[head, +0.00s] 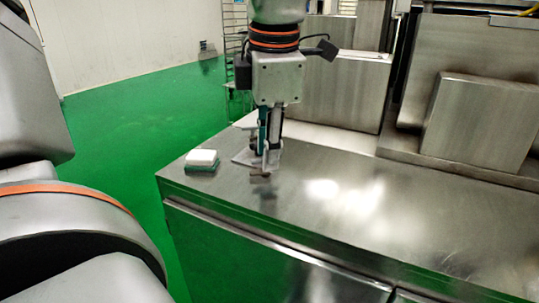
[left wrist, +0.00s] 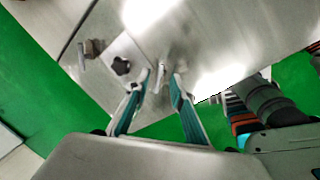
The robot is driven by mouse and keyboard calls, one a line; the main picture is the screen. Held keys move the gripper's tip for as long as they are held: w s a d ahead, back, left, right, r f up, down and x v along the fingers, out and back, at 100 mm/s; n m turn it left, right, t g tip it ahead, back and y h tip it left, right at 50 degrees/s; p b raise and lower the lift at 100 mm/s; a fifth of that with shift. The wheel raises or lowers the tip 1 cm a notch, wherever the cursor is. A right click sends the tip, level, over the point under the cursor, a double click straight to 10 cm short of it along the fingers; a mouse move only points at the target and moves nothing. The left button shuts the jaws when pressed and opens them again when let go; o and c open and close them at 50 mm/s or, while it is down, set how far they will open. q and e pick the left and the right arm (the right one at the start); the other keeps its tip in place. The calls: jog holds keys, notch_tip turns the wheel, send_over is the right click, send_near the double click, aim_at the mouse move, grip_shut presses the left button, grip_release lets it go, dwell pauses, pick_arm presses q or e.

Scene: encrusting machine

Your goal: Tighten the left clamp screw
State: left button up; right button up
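My left gripper (head: 269,148) points down at the left end of the steel worktop, and in the left wrist view its teal-padded fingers (left wrist: 161,78) stand apart. A small metal clamp screw (left wrist: 163,71) shows between and just beyond the fingertips; I cannot tell whether they touch it. A black star knob (left wrist: 121,66) sits on a metal plate to its left. A second metal clamp piece (left wrist: 91,47) lies farther left. In the head view the fingers partly hide the clamp plate (head: 243,157), and a brownish screw piece (head: 260,175) shows below them. My right gripper is not in view.
Steel machine housings (head: 480,120) stand behind and to the right. The front of the worktop is clear. Green floor (head: 130,130) lies beyond its left edge.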

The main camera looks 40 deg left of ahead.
pick_arm(q)
jog(key=shift+w+a+f, duration=0.1)
jog(key=shift+f, duration=0.55)
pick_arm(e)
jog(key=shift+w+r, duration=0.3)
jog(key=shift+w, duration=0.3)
